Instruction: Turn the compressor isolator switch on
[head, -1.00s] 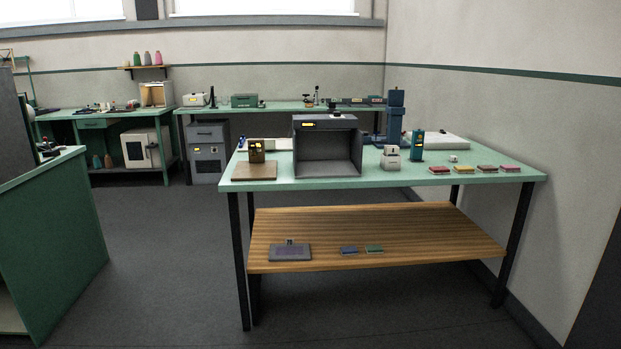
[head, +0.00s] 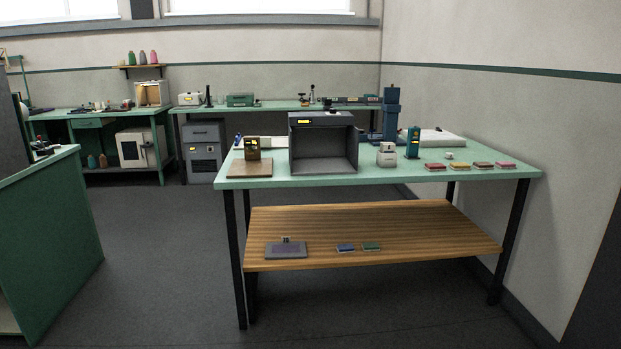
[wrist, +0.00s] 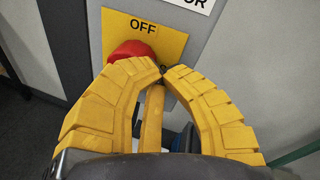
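In the wrist view, a red switch knob (wrist: 131,50) sits on a yellow plate (wrist: 172,42) marked OFF, on a grey panel. My gripper (wrist: 164,73) has thick yellow ribbed fingers, and their tips come together just right of and below the knob. The left finger covers the knob's lower part. I see nothing held between the tips, and I cannot tell whether they touch the knob. A narrow yellow strip shows between the fingers. The knob's pointer and any ON mark are hidden. Neither the switch nor my gripper shows in the head view.
In the head view, a green-topped table (head: 300,178) with a wooden lower shelf (head: 400,225) stands ahead. A green cabinet (head: 50,245) is at the left. Open floor (head: 165,260) lies between them.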

